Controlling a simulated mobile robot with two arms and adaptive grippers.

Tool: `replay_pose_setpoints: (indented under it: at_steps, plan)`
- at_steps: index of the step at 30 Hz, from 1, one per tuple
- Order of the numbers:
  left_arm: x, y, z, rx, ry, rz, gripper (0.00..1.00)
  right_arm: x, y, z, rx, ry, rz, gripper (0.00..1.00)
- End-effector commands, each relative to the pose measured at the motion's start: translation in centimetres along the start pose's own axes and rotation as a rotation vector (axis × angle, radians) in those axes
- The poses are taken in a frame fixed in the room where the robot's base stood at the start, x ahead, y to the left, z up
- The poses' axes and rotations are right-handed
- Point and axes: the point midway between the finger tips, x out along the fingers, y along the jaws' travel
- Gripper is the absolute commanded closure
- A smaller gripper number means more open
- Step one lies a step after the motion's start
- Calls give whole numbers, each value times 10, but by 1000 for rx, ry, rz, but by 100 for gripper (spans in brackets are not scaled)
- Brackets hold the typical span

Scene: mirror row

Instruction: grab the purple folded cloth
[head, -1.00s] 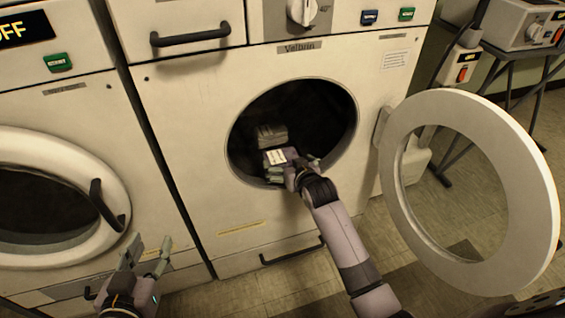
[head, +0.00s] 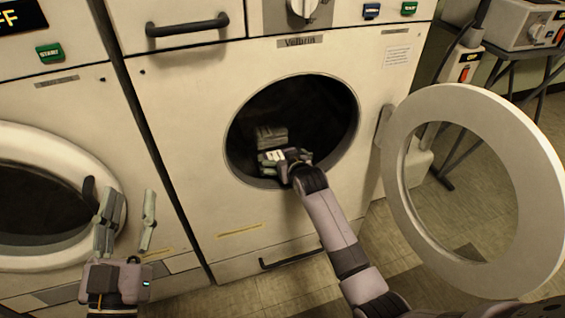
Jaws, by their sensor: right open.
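A small folded cloth (head: 271,136) lies inside the dark drum of the middle machine. It looks greyish in this dim light, and I cannot make out a clear purple. My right gripper (head: 273,158) is inside the round opening, just in front of and below the cloth. It is open, and its fingers partly hide the lower part of the cloth. I cannot tell whether they touch it. My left gripper (head: 128,212) is open and empty, with fingers pointing up, in front of the left machine.
A drawer handle (head: 188,25) sits above. Tiled floor is clear below.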

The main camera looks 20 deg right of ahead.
Motion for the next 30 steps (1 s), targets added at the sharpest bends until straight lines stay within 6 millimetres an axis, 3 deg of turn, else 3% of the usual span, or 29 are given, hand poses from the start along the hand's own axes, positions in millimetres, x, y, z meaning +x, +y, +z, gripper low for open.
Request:
replay_pose_setpoints:
  at_steps: [17, 30]
  plan:
    - [0, 0, 1, 0, -3, 0, 60, 0, 0, 0, 0, -1, 0, 37]
    - [0, -1, 6, 1, -42, -2, 60, -3, 0, -5, 0, 0, 1, 38]
